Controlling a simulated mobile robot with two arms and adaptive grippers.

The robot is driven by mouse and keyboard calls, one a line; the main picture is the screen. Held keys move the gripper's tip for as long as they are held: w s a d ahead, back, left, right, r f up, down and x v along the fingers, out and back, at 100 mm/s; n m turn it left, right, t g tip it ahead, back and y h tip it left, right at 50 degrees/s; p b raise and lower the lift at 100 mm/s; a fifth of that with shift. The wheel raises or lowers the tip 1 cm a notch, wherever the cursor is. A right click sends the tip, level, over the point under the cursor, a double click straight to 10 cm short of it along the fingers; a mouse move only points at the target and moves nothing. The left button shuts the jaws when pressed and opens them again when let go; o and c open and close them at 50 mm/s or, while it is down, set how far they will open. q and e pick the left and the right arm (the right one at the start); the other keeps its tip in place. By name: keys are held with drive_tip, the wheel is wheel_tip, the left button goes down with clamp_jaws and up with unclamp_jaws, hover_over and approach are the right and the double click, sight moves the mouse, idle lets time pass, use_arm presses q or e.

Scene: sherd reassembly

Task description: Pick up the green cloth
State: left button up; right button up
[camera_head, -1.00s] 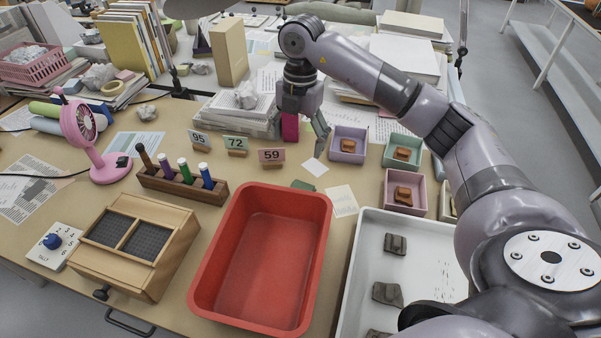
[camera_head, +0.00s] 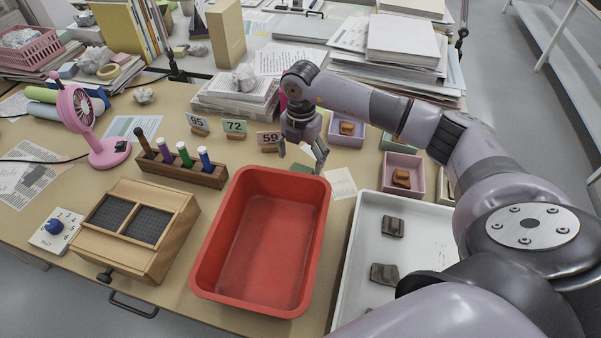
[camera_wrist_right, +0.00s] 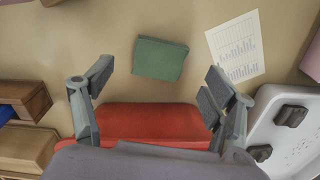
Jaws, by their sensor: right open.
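The green cloth (camera_wrist_right: 160,59) lies flat and folded on the table, just beyond the far rim of the red tub (camera_head: 262,245). In the head view only a part of the cloth (camera_head: 301,168) shows between my fingers. My right gripper (camera_head: 302,158) is above the cloth, pointing down, with its fingers spread. In the right wrist view the open right gripper (camera_wrist_right: 158,95) has nothing between its fingers, and the cloth appears ahead of them, centred. My left gripper is not in view.
A white printed card (camera_head: 341,183) lies right of the cloth. Number cards, including 59 (camera_head: 268,138), stand to the left. Small boxes with brown sherds, such as the pink one (camera_head: 403,175), are at right. A white tray (camera_head: 358,262) with grey sherds lies nearer.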

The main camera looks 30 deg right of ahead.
sight(301, 170)
wheel_tip(301, 170, down, 4)
drive_tip(key=shift+f, duration=0.1)
drive_tip(key=shift+c, duration=0.5)
drive_tip(key=c, duration=1)
drive_tip(key=shift+c, duration=0.2)
wheel_tip(301, 170, up, 20)
drive_tip(key=shift+b, duration=0.3)
